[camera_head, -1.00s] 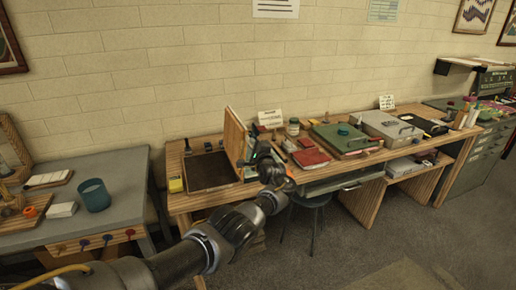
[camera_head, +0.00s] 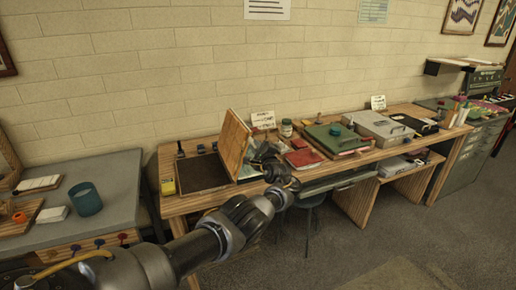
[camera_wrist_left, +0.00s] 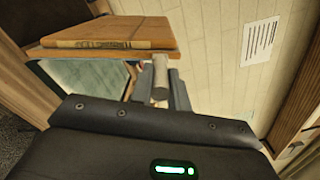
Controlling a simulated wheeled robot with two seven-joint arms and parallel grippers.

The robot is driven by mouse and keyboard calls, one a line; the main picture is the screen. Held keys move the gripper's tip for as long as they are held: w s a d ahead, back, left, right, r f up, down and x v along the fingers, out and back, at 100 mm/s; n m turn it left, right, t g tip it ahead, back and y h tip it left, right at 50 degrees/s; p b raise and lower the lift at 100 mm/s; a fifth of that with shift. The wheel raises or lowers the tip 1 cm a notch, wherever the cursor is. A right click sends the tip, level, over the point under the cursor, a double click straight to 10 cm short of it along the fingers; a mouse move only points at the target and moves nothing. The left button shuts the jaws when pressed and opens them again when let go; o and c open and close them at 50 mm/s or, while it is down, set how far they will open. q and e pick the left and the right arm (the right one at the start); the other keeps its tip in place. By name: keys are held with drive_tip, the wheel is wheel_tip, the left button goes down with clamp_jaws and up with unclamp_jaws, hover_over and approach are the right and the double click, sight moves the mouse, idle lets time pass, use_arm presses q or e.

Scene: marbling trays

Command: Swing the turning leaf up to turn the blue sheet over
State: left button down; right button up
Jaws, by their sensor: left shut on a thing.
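The turning leaf (camera_head: 236,146) is a wooden board standing steeply on edge at the right side of a dark shallow tray (camera_head: 203,171) on the wooden bench. My left gripper (camera_head: 266,154) is at the leaf's right side. In the left wrist view it is shut on a pale round handle (camera_wrist_left: 160,78) beside a wooden board with a brown panel (camera_wrist_left: 115,35). I cannot pick out the blue sheet with certainty; the dark tray looks bare where it shows. My right gripper is not in view.
Right of the leaf are red books (camera_head: 304,157), a green press board (camera_head: 335,138) and a grey box (camera_head: 378,128). A blue cup (camera_head: 87,199) stands on the grey table at left.

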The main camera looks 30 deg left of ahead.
use_arm(q)
drive_tip(key=c, duration=1.3)
unclamp_jaws()
drive_tip(key=shift+c, duration=0.2)
drive_tip(key=shift+s+d+r+p, duration=0.1)
drive_tip(key=shift+s+d+p, duration=0.1)
drive_tip(key=shift+d+p, duration=0.25)
drive_tip(key=p+v, duration=0.2)
drive_tip(key=v, duration=0.7)
drive_tip(key=shift+s+d, duration=0.25)
drive_tip(key=shift+s, duration=0.1)
